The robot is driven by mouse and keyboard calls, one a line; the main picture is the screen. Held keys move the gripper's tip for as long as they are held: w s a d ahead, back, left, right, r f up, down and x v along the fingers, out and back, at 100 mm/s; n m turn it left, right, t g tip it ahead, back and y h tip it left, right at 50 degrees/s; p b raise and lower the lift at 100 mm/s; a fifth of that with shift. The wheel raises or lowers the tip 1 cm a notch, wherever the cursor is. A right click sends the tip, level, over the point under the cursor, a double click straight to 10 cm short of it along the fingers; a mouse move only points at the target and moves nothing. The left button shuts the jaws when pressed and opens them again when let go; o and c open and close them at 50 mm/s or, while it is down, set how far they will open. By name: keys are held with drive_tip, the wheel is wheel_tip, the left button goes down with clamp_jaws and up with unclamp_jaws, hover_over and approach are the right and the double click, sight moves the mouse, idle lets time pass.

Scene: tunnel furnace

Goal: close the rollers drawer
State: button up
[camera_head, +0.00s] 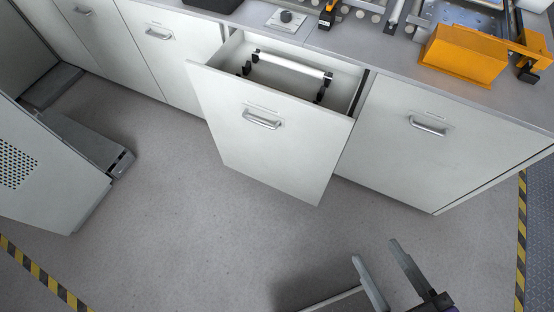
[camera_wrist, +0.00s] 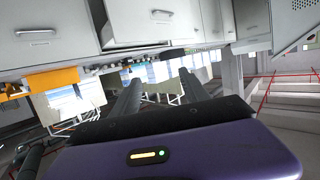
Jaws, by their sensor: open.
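The rollers drawer (camera_head: 270,130) is a tall white-fronted drawer that stands pulled out from the row of cabinets, with a silver bar handle (camera_head: 262,119) near its top. Inside it a white roller (camera_head: 291,65) rests on black supports. My gripper (camera_head: 378,256) is at the bottom right of the head view, in front of the cabinets and apart from the drawer. Its two fingers are spread with nothing between them. In the wrist view my gripper (camera_wrist: 162,92) points its parallel fingers forward, and white cabinet fronts with handles show tilted at the top.
A closed cabinet front (camera_head: 420,140) is right of the drawer and another (camera_head: 150,45) is left. An orange box (camera_head: 462,58) sits on the worktop. A grey machine housing (camera_head: 50,170) stands at the left. The grey floor (camera_head: 200,220) before the drawer is clear.

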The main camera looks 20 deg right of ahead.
drive_tip(key=c, duration=0.7)
drive_tip(key=shift+w+a+f+b, duration=0.1)
drive_tip(key=shift+w+f+b, duration=0.05)
drive_tip(key=shift+w+b, duration=0.2)
clamp_jaws()
drive_tip(key=w+a+f+n+g+b, duration=0.1)
drive_tip(key=w+a+f+n+b, duration=0.35)
drive_tip(key=w+f+n, duration=0.55)
drive_tip(key=w+a+f+n+b, duration=0.4)
drive_tip(key=w+a+f+n, duration=0.15)
drive_tip(key=w+f, duration=0.85)
drive_tip(key=n+g+h, duration=0.3)
drive_tip(key=n+h, duration=0.7)
drive_tip(key=n, duration=0.2)
approach(327, 145)
drive_tip(key=shift+m, duration=0.25)
drive_tip(key=b+x, duration=0.1)
drive_tip(key=x, duration=0.4)
drive_tip(key=shift+w+f, duration=0.1)
drive_tip(key=shift+w+d, duration=0.45)
drive_tip(key=shift+d, duration=0.05)
